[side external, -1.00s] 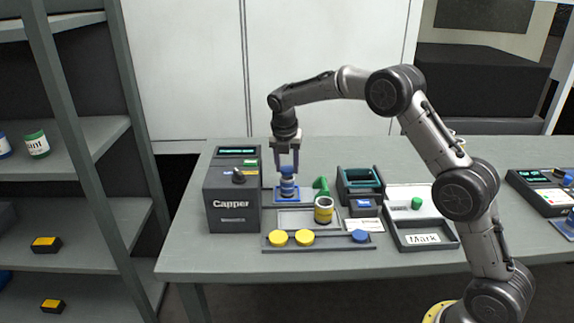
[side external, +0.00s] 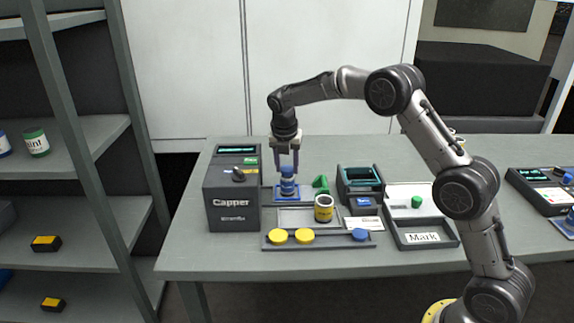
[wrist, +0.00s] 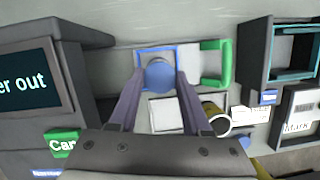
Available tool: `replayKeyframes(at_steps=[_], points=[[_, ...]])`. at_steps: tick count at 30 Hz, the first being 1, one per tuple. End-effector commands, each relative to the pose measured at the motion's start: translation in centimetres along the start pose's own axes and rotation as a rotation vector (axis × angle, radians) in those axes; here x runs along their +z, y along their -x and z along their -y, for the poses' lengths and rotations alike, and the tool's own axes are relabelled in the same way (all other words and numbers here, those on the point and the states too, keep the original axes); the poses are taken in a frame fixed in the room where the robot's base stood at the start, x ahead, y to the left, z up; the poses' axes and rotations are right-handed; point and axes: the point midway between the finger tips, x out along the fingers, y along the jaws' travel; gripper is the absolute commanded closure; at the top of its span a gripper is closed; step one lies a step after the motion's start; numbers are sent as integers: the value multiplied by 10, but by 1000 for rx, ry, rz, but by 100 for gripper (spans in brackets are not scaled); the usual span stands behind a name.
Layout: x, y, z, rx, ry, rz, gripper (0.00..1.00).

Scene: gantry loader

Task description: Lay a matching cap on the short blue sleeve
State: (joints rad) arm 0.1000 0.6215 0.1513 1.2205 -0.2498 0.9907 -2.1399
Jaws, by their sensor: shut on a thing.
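A short blue sleeve (side external: 288,188) with a pale band stands upright on a blue-edged square pad (side external: 276,196) right of the Capper. My gripper (side external: 287,172) points straight down over it, its fingers shut on a blue cap (side external: 287,171). The cap is at the sleeve's top; I cannot tell whether it rests fully on it. In the wrist view the cap's round blue top (wrist: 158,72) sits between the fingertips and hides the sleeve. Another blue cap (side external: 360,235) and two yellow caps (side external: 279,236) lie in the front rack (side external: 333,243).
The Capper box (side external: 232,200) stands close on the left. A yellow sleeve (side external: 324,208) stands at a grey tray (side external: 294,217), near a green bracket (side external: 321,184). A dark open bin (side external: 358,184) and a Mark tray (side external: 422,240) are on the right. Free bench lies behind.

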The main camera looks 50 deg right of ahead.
Motion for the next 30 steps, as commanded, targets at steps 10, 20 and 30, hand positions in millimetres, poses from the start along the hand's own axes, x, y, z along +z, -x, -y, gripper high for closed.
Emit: replayKeyframes(at_steps=[10, 20, 30], points=[[0, 0, 0, 1, 0, 1, 100], [0, -2, 0, 1, 0, 1, 100], [0, -2, 0, 1, 0, 1, 17]])
